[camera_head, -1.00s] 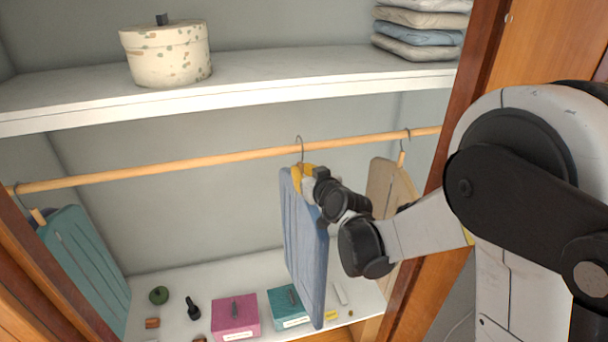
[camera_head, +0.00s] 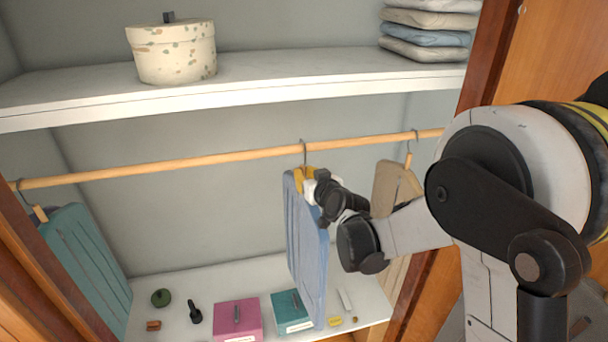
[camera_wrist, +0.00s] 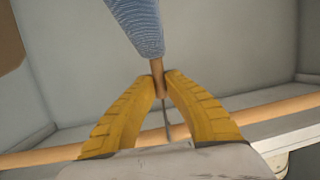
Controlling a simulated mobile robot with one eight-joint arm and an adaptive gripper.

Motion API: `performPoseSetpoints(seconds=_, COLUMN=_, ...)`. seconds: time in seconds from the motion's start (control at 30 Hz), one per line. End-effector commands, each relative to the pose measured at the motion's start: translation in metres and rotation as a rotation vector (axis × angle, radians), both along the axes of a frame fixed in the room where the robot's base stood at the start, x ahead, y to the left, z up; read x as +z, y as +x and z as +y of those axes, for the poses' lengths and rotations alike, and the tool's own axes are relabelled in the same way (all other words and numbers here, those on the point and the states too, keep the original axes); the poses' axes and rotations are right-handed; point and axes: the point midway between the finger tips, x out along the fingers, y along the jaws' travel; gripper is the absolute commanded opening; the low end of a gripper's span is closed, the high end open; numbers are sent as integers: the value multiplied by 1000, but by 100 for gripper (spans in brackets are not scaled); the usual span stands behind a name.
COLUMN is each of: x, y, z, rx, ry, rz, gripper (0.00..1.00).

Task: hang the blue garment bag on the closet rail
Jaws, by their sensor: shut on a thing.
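The blue garment bag (camera_head: 306,240) hangs upright on its hanger in the middle of the closet in the head view. The hanger's metal hook (camera_head: 303,150) is at the wooden closet rail (camera_head: 215,160) and looks to be over it; whether it bears on the rail I cannot tell. My gripper (camera_head: 308,180) is shut on the hanger's wooden neck just under the rail. In the wrist view the yellow fingers (camera_wrist: 160,85) close around the wooden neck, with the blue bag (camera_wrist: 137,25) beyond and the rail (camera_wrist: 60,154) crossing behind the hook.
A teal garment bag (camera_head: 85,255) hangs at the left end of the rail and a beige one (camera_head: 392,190) at the right. A round box (camera_head: 172,55) and folded stack (camera_head: 428,30) sit above. Pink (camera_head: 237,322) and teal (camera_head: 291,312) boxes stand below. The rail is free left of the blue bag.

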Motion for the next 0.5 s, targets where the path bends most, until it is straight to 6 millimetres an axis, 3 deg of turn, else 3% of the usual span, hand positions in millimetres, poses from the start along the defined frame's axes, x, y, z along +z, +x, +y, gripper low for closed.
performPoseSetpoints(seconds=0.3, x=0, y=0, z=0, rx=0, ry=0, rz=-1, gripper=0)
performPoseSetpoints(seconds=0.33, x=0, y=0, z=0, rx=0, ry=0, rz=-1, gripper=18)
performPoseSetpoints(seconds=0.37, x=0, y=0, z=0, rx=0, ry=0, rz=-1, gripper=28)
performPoseSetpoints(seconds=0.4, x=0, y=0, z=0, rx=0, ry=0, rz=-1, gripper=32)
performPoseSetpoints(seconds=0.5, x=0, y=0, z=0, rx=0, ry=0, rz=-1, gripper=32)
